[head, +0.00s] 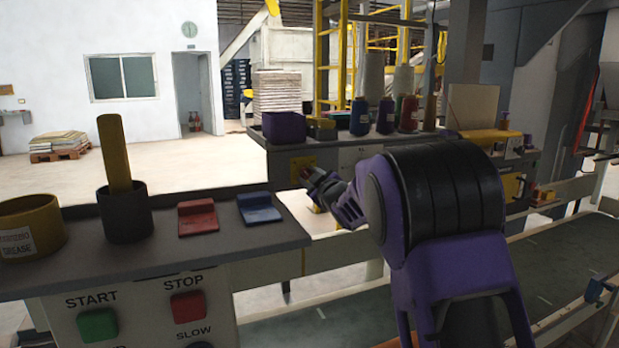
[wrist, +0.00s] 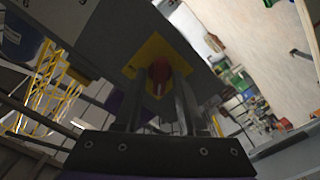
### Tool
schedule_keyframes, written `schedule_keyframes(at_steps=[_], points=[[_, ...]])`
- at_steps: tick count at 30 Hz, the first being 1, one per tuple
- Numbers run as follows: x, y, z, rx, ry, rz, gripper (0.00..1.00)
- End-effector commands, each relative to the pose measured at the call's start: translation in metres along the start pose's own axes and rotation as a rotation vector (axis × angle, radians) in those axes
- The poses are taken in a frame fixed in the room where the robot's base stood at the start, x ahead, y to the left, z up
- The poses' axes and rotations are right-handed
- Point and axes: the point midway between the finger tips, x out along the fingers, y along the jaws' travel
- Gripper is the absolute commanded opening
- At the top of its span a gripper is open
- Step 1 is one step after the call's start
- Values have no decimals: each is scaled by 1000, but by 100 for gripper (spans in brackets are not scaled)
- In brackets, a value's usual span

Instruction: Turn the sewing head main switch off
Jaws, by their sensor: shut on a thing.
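The main switch is a red knob on a yellow plate (head: 298,162) on the front of the grey cabinet below the thread table. In the wrist view the red knob (wrist: 159,71) sits on the yellow plate (wrist: 150,50), straight ahead between my fingers. My gripper (head: 307,174) reaches the plate from the right in the head view. In the wrist view my gripper (wrist: 158,80) has a finger on each side of the knob and is shut on it. My fingers hide part of the knob, and I cannot tell which way it is turned.
Thread cones, including a blue one (head: 360,116), and a purple bin (head: 284,127) stand on the table above the switch. A control panel with a green START button (head: 98,324) and a red STOP button (head: 188,306) is at front left. A conveyor (head: 562,262) runs at right.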

Motion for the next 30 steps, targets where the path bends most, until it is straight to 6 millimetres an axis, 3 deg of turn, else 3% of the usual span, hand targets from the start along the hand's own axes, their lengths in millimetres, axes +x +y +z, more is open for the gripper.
schedule_keyframes(at_steps=[10, 25, 26, 27, 30], points=[[0, -1, 0, -115, 0, -1, 0], [0, -1, 0, -130, 0, -1, 0], [0, -1, 0, -130, 0, -1, 45], [0, -1, 0, -130, 0, -1, 50], [0, 0, 0, -129, 0, -1, 50]])
